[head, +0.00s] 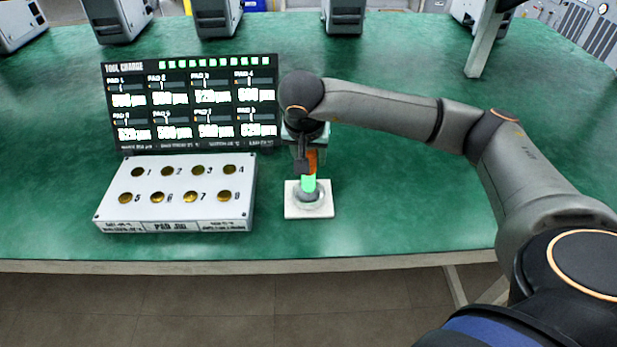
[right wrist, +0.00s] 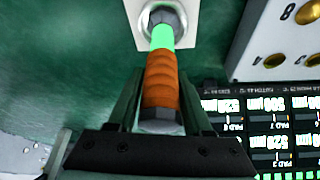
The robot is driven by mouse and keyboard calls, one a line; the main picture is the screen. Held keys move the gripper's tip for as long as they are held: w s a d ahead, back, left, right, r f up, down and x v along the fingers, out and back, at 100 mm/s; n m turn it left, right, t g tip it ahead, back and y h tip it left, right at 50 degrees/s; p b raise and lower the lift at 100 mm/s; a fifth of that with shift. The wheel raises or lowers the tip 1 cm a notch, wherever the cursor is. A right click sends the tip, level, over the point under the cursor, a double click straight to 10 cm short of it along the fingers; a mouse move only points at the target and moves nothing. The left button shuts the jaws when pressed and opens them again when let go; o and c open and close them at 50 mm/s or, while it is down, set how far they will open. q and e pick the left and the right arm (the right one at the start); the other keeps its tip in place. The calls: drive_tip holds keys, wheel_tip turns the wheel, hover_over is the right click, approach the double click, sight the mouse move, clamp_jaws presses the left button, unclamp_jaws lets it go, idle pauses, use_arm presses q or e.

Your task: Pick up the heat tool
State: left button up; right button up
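The heat tool (right wrist: 160,85) stands in a small white square holder (head: 308,211) with a round grey socket. It has an orange ribbed handle, a dark end cap and a glowing green band, which also shows in the head view (head: 308,184). My right gripper (right wrist: 162,88) has one finger on each side of the orange handle. The fingers lie close against it, with no clear gap, and look shut on it. The tool's lower end is still inside the socket. In the head view my right gripper and wrist partly hide the handle. My left gripper is not in view.
A white pad box (head: 176,212) with several gold numbered pads stands left of the holder. A black display board (head: 190,100) stands behind it. Grey machines (head: 215,18) line the table's back edge. The green table (head: 410,215) is clear right of the holder.

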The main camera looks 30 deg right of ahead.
clamp_jaws()
idle(0.9)
